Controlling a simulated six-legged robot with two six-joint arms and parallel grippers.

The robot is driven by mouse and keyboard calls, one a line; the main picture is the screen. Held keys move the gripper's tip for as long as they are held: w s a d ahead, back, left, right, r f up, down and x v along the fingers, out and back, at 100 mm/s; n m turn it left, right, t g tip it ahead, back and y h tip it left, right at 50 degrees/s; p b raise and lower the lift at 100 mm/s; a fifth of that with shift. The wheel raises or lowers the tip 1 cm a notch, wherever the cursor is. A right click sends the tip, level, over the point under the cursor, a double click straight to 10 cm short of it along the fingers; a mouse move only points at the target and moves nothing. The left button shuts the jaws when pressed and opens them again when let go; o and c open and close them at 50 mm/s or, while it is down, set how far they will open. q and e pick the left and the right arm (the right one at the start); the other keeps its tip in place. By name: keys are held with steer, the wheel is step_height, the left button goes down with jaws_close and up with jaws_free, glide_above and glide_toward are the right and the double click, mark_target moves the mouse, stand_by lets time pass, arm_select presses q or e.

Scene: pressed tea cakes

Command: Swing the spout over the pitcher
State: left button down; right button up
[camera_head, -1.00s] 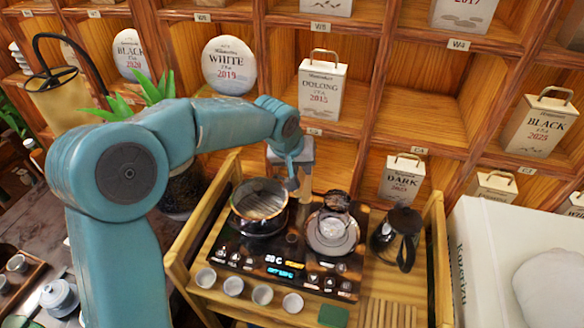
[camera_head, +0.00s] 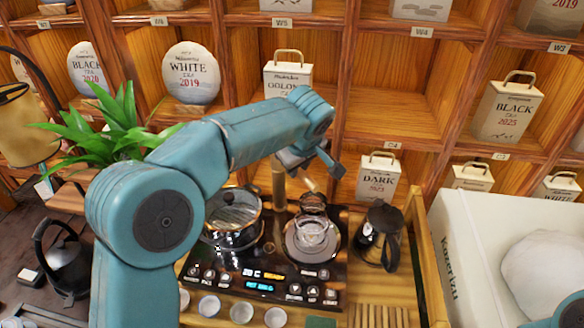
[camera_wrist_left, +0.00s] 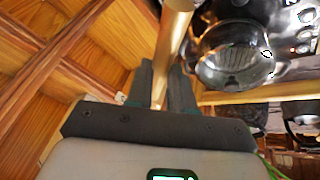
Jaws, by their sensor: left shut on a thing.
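A brass spout (camera_head: 308,184) stands out from an upright brass post (camera_head: 279,185) at the back of the black cooktop. My left gripper (camera_head: 298,160) is at the spout, its fingers partly hidden by my wrist. In the left wrist view the fingers (camera_wrist_left: 160,88) are shut on the brass tube (camera_wrist_left: 174,42). A clear glass pitcher (camera_head: 313,236) sits on the right burner, just below and in front of the spout's end. I cannot tell whether the end is exactly over its mouth. My right gripper is out of view.
A lidded glass pot (camera_head: 236,212) stands on the left burner, close to the post. Small cups (camera_head: 209,306) line the front. Wooden shelves (camera_head: 395,115) rise behind; a white box (camera_head: 450,235) is at right.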

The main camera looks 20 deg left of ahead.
arm_select(q)
steer(key=shift+w+d+r, duration=0.1)
steer(key=shift+w, duration=0.05)
stand_by(0.4)
steer(key=c, duration=1)
jaws_free()
steer(key=shift+d+r, duration=0.1)
steer(key=shift+r, duration=0.25)
steer(key=v, duration=1.5)
steer(key=shift+s+r, duration=0.25)
steer(key=shift+d, duration=0.15)
